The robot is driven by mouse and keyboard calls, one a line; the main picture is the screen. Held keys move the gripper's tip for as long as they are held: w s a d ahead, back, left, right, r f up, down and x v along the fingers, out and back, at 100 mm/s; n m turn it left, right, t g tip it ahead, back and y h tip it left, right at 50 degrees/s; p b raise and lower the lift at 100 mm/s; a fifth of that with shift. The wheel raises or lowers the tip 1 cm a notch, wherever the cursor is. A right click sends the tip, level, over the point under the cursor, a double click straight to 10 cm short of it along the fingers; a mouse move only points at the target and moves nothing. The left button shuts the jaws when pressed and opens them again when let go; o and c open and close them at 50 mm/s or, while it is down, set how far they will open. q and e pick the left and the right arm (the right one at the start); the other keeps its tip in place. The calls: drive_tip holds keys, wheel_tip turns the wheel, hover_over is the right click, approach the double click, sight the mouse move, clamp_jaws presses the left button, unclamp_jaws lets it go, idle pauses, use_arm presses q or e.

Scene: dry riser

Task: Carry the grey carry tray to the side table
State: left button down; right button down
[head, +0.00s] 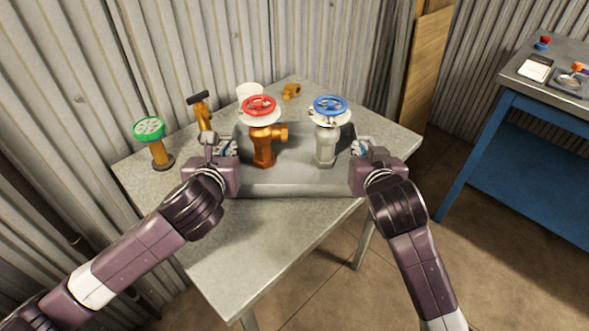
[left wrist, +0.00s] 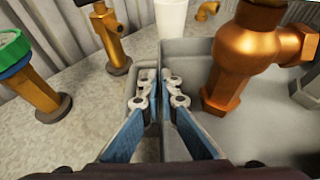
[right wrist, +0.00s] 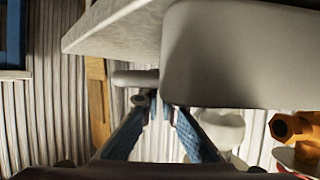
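The grey carry tray (head: 290,190) is over the near metal table. It holds an orange valve (head: 263,148) with a red handwheel and a grey valve (head: 326,147) with a blue handwheel, both upright. My left gripper (head: 226,149) is at the tray's left side; in the left wrist view its fingers (left wrist: 160,92) are close together on the tray's side wall. My right gripper (head: 359,149) is at the tray's right side; its fingers (right wrist: 156,106) are nearly together at the tray's edge, their contact partly hidden. The blue side table (head: 500,105) stands at the right.
A green-wheeled valve (head: 152,140), a brass fitting (head: 202,110), a white cup (head: 249,91) and a small brass elbow (head: 291,90) stand around the tray. Floor shows between the tables. Corrugated walls close in behind.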

use_arm(q)
drive_tip(key=c, duration=2.7)
unclamp_jaws()
drive_tip(key=shift+f+b, duration=0.3)
drive_tip(key=shift+f, duration=0.15)
use_arm(e)
drive_tip(key=c, duration=2.7)
unclamp_jaws()
drive_tip(key=shift+f, duration=0.45)
use_arm(q)
drive_tip(key=o, duration=0.5)
drive_tip(key=shift+s+r, duration=0.1)
drive_tip(key=shift+r, duration=0.1)
use_arm(e)
drive_tip(key=o, duration=0.5)
drive_tip(key=shift+s+r, duration=0.1)
drive_tip(key=shift+r, duration=0.1)
use_arm(q)
drive_tip(key=shift+o, duration=0.2)
use_arm(e)
drive_tip(key=shift+o, duration=0.2)
